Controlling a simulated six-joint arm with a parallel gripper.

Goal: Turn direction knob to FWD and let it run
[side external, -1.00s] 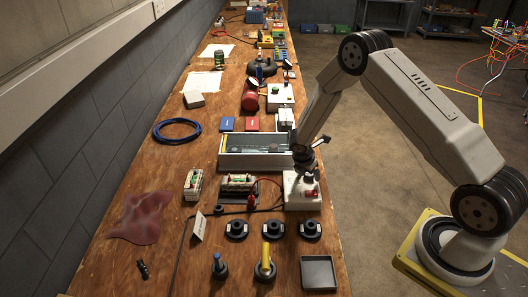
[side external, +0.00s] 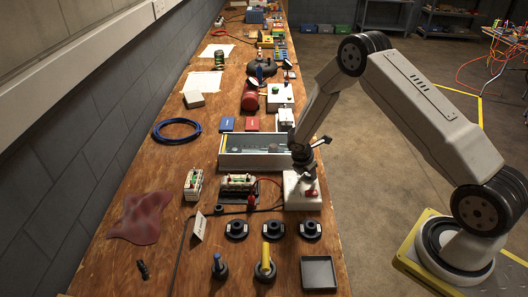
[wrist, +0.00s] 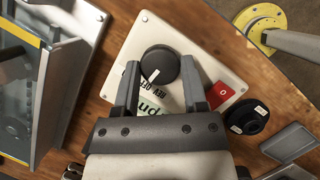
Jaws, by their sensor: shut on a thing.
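The direction knob (wrist: 168,65) is a round black dial on a white control box (wrist: 140,35); the box also shows in the side view (side external: 303,202). My gripper (wrist: 159,64) is over the box with one finger on each side of the knob, shut on it. A white pointer line on the knob points toward the lower left of the wrist picture, near the printed "REV OFF" text. The FWD marking is hidden or unreadable. In the side view, my gripper (side external: 304,172) is above the box and hides the knob.
A red switch marked 0 (wrist: 222,92) is beside the right finger. A long open-topped box (side external: 235,158) with a yellow edge stands behind the control box. Black round holders (side external: 310,229) and a dark tray (side external: 319,272) are in front.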

